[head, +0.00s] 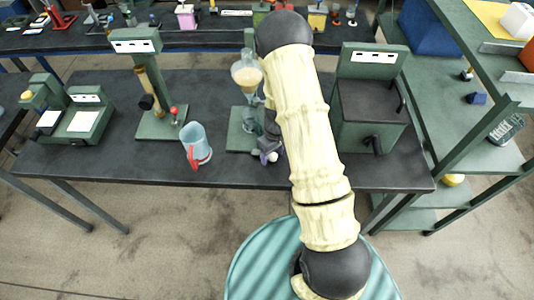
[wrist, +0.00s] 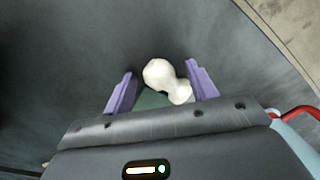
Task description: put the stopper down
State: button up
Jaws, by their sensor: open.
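The white stopper (wrist: 158,74) has a rounded knob and a second, smaller lobe. In the wrist view it lies between the two purple fingers of my gripper (wrist: 160,70), with gaps visible at the sides. The gripper is open. In the head view my gripper (head: 265,157) is low at the table's front edge, beside the green funnel stand, and a small white part of the stopper (head: 273,157) shows there. Whether the stopper touches the tabletop is hard to tell. A glass separating funnel (head: 246,76) with yellowish liquid hangs on the stand above.
A light blue jug (head: 194,143) with a red handle stands on the dark table (head: 95,165) left of my gripper. A green cabinet-like device (head: 370,98) stands right of my arm. Green instruments stand further left. The tabletop between jug and left instruments is clear.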

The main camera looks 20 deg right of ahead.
aim_at(272, 154)
jog(key=shift+c, duration=0.5)
jog(key=c, duration=1.1)
jog(key=shift+w+r, duration=0.1)
jog(key=shift+r, duration=0.1)
notch_tip(272, 154, up, 10)
jog(key=shift+f+b, duration=0.15)
jog(key=shift+b, duration=1.1)
